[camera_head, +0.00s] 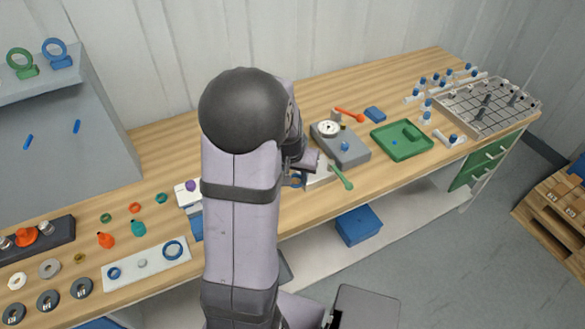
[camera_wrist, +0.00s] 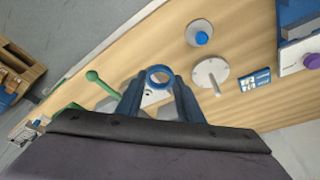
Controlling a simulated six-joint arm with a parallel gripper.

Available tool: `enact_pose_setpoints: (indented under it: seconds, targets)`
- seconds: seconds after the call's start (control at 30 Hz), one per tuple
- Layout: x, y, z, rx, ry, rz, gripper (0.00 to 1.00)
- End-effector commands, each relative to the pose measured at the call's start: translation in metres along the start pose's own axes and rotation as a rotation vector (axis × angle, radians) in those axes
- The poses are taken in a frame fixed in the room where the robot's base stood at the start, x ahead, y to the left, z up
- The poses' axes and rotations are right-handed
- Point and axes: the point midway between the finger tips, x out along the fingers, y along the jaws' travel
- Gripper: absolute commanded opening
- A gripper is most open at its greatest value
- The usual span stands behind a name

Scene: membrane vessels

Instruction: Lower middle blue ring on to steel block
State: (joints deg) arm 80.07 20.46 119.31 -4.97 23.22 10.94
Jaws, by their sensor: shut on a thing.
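The middle blue ring (camera_wrist: 160,70) is held between the two blue fingers of my gripper (camera_wrist: 158,88) in the wrist view. Its open centre shows. In the head view the ring (camera_head: 296,181) is partly hidden by my arm. A pale block, which looks like the steel block (camera_wrist: 153,97), shows beyond the ring between the fingers, with a dark spot on it. In the head view the pale block (camera_head: 319,177) lies right of the ring, partly covered by my wrist. I cannot tell whether ring and block touch.
A green-handled tool (camera_head: 341,176) lies close beside the pale block. A grey box with a dial (camera_head: 329,128) stands behind it, and a green tray (camera_head: 401,139) to the right. A white plate (camera_head: 132,268) at left holds a small and a large blue ring.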

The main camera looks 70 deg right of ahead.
Motion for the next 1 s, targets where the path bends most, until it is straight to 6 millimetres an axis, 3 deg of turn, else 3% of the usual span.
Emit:
enact_pose_setpoints:
  seconds: [0.07, 0.2, 0.47, 0.7, 0.9, 1.0]
  targets:
    - [0.014, 0.006, 0.012, 0.011, -0.008, 0.005, 0.13]
    - [0.04, 0.015, 0.007, 0.033, -0.005, 0.011, 0.13]
    - [0.077, 0.024, -0.049, 0.065, 0.003, 0.019, 0.13]
    - [0.071, 0.021, -0.098, 0.062, 0.004, 0.019, 0.13]
    - [0.061, 0.02, -0.118, 0.059, 0.001, 0.018, 0.13]
    - [0.059, 0.02, -0.117, 0.055, -0.001, 0.017, 0.13]
